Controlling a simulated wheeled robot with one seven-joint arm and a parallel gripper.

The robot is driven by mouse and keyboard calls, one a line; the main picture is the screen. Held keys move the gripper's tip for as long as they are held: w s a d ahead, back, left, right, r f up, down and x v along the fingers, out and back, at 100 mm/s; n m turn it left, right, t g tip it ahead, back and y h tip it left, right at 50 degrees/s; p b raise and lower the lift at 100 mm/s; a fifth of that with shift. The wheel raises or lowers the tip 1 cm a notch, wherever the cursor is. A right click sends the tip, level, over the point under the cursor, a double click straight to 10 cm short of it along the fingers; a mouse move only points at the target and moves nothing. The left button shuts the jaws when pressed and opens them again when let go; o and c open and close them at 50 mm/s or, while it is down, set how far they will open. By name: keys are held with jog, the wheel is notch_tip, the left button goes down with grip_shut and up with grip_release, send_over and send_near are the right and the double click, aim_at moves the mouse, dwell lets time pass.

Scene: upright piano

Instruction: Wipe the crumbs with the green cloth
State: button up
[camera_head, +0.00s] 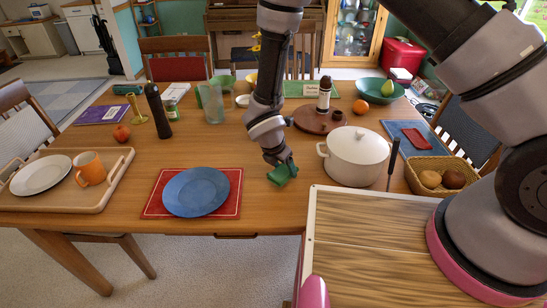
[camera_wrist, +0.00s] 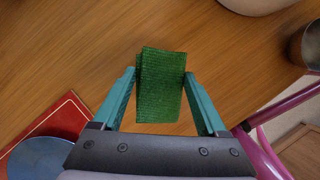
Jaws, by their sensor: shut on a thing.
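The green cloth (camera_wrist: 160,85) is a small folded, textured pad held between the two teal fingers of my gripper (camera_wrist: 160,82) in the wrist view. In the head view the cloth (camera_head: 283,174) is at the tip of my gripper (camera_head: 279,160), over the wooden table (camera_head: 262,215) between the blue plate and the white pot. My gripper is shut on the cloth. I cannot tell whether the cloth touches the table. No crumbs can be made out in either view.
A blue plate (camera_head: 196,192) on a red mat (camera_head: 236,180) is left of my gripper. A white lidded pot (camera_head: 355,160) stands close on the right. A tray (camera_head: 115,172) with an orange mug (camera_head: 90,168) is far left. Bare table lies around the cloth.

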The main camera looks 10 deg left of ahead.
jog(key=shift+r, duration=1.85)
